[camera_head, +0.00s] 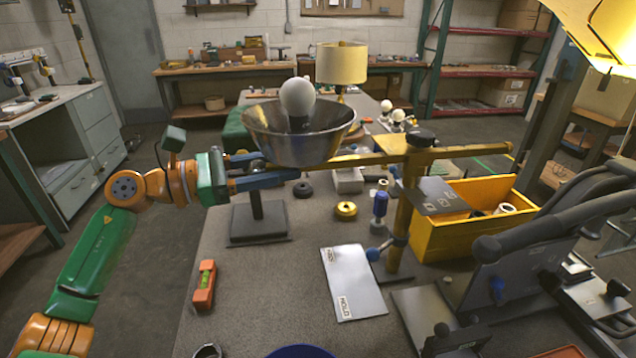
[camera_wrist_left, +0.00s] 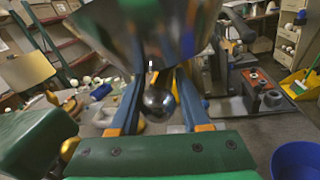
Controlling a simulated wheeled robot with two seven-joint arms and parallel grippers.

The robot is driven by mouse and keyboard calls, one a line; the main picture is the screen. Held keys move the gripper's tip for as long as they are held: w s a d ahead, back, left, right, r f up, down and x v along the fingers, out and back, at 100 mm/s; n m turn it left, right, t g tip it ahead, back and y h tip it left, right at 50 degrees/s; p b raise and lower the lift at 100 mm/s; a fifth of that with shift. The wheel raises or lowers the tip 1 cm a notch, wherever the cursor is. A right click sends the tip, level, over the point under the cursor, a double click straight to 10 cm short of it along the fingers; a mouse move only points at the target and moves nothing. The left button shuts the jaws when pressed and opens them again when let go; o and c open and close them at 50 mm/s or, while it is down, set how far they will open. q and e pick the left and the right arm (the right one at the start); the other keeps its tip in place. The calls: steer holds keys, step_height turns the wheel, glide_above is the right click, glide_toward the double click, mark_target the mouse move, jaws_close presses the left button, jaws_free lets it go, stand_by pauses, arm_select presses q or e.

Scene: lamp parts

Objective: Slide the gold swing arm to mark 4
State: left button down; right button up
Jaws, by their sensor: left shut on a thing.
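The gold swing arm (camera_head: 470,150) is a long, nearly level bar across the top of a gold post (camera_head: 402,222) with a black knob (camera_head: 420,138). A metal bowl shade (camera_head: 298,148) with a white bulb (camera_head: 298,97) is at its left end. My left gripper (camera_head: 268,171) is at that end, just under the shade's left side. In the left wrist view, its blue fingers (camera_wrist_left: 157,92) stand on either side of a shiny dark ball (camera_wrist_left: 158,104) below the shade. The grip point is partly hidden. No mark number is readable on the bar.
A dark plate (camera_head: 436,196) with pale symbols sits beside the post. A yellow bin (camera_head: 465,236) stands right of it. A white card reading HOLD (camera_head: 352,283), an orange level (camera_head: 204,286) and a black stand (camera_head: 258,222) are on the bench. Dark grey equipment (camera_head: 535,240) fills the right.

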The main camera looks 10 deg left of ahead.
arm_select(q)
steer(key=shift+s+a+r, duration=0.1)
steer(key=shift+s+a, duration=0.1)
steer(key=shift+a, duration=0.65)
steer(key=shift+s+a+r, duration=0.1)
steer(key=shift+a+r, duration=0.1)
steer(key=shift+a, duration=0.05)
arm_select(e)
steer(key=shift+f, duration=0.55)
arm_select(q)
steer(key=c, duration=0.7)
jaws_free()
steer(key=shift+o, duration=1.2)
steer(key=shift+w+a+f, duration=0.1)
steer(key=shift+w+f, duration=0.05)
steer(key=shift+w, duration=0.05)
steer(key=shift+s, duration=0.15)
arm_select(e)
steer(key=shift+a, duration=0.1)
